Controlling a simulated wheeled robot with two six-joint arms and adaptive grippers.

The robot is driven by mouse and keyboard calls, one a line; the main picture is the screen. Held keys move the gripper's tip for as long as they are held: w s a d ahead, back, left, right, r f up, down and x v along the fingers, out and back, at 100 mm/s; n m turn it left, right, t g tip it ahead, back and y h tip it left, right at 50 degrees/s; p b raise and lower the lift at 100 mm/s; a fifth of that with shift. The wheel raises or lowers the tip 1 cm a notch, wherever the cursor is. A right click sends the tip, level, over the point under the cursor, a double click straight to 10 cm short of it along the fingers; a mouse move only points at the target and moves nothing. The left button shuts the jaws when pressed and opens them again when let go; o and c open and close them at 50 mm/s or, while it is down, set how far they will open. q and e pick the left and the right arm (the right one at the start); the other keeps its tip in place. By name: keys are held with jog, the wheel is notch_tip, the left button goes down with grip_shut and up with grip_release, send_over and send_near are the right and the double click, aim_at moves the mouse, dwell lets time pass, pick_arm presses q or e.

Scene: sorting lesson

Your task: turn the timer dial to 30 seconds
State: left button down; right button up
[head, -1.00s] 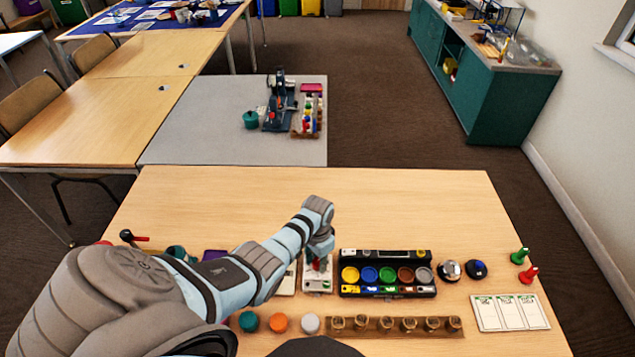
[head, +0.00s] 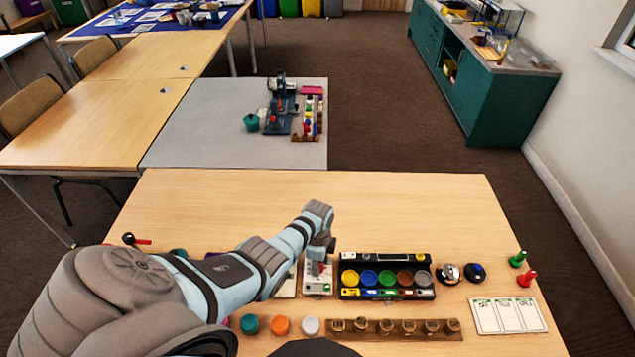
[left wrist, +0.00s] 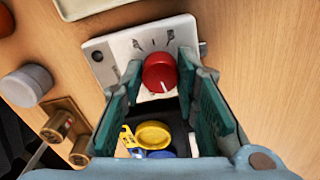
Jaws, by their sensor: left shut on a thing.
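The timer (head: 317,287) is a white box on the table, left of the paint-like tray. In the left wrist view its white face (left wrist: 125,50) carries dark scale marks, too small to read. Its red dial (left wrist: 160,72) has a white pointer line, which points toward the bottom of that picture. My left gripper (left wrist: 163,68) is shut on the dial, with one finger on each side of it. In the head view my left gripper (head: 319,264) comes down onto the timer and mostly hides the dial. My right gripper is not in view.
A black tray with several coloured cups (head: 435,293) stands right of the timer. A wooden strip with brass knobs (head: 397,334) and teal, orange and white knobs lie in front. A silver bell (head: 448,273) and a white card (head: 508,315) are farther right.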

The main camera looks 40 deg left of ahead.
pick_arm(q)
jog(key=m, duration=0.3)
jog(key=shift+d+m, duration=0.1)
jog(key=shift+m, duration=0.3)
jog(key=m, duration=0.3)
jog(key=shift+m, duration=0.3)
jog(key=m, duration=0.3)
jog(key=shift+m, duration=0.3)
jog(key=m, duration=0.3)
jog(key=shift+f+m, duration=0.1)
jog(key=shift+m, duration=0.2)
jog(key=shift+f+m+b, duration=0.1)
jog(key=shift+m+b, duration=0.3)
jog(key=shift+m, duration=0.5)
jog(key=shift+f+m+b, duration=0.1)
jog(key=shift+m+b, duration=0.25)
jog(key=shift+m, duration=0.05)
jog(key=shift+m+b, duration=0.6)
jog(key=shift+b, duration=0.25)
jog(key=shift+s+m+b, duration=0.1)
jog(key=shift+m+b, duration=0.6)
jog(key=shift+b, duration=0.25)
